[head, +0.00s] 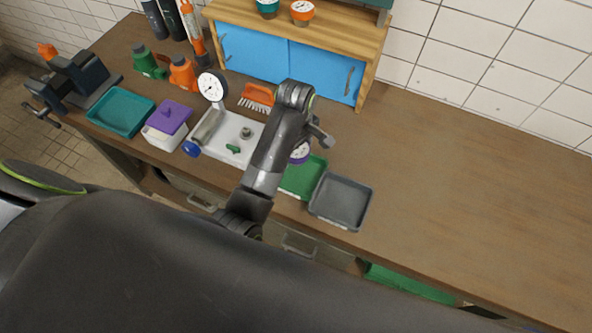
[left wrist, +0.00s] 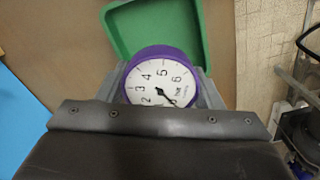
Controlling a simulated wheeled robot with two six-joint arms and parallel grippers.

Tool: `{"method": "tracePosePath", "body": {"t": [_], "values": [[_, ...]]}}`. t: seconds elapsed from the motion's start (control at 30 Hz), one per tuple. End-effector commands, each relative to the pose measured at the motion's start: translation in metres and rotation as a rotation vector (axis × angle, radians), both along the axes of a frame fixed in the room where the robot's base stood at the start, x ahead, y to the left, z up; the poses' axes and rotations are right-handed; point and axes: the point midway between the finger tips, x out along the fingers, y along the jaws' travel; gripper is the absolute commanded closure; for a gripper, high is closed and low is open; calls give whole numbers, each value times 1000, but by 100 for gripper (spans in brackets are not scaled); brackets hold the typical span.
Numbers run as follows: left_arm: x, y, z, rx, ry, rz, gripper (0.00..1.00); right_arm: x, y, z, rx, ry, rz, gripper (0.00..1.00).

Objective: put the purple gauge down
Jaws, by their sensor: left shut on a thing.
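The purple gauge (left wrist: 161,82) has a white dial with black numbers and a purple rim. In the left wrist view it sits between the grey fingers of my left gripper (left wrist: 163,92), which is shut on it. In the head view the purple gauge (head: 299,153) shows only partly, behind my left arm, over or near the green tray (head: 304,177). The green tray's rim (left wrist: 203,30) lies just beyond the gauge in the left wrist view. I cannot tell whether the gauge touches the tray. My right gripper is not in view.
A grey tray (head: 341,201) stands right of the green tray. A blue-doored cabinet (head: 285,60) stands behind. The bench's right side is clear.

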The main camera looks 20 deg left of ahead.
Motion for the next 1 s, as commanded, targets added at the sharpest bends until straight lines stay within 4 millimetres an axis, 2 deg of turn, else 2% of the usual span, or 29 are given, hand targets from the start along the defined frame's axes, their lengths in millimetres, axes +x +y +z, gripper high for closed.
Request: {"method": "tracePosePath", "body": {"t": [0.03, 0.2, 0.37, 0.6, 0.73, 1.0], "values": [[-2, 0, -11, 1, 5, 1, 66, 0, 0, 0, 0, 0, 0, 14], [-1, 0, -34, 1, 4, 0, 66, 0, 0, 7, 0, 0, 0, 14], [0, 1, -46, 1, 3, -1, 66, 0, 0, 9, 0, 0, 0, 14], [0, 1, -76, 1, 4, -2, 66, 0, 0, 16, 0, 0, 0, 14], [0, 1, -83, 1, 2, -2, 66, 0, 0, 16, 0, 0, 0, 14], [0, 1, -84, 0, 1, -1, 66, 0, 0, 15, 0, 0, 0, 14]]}}
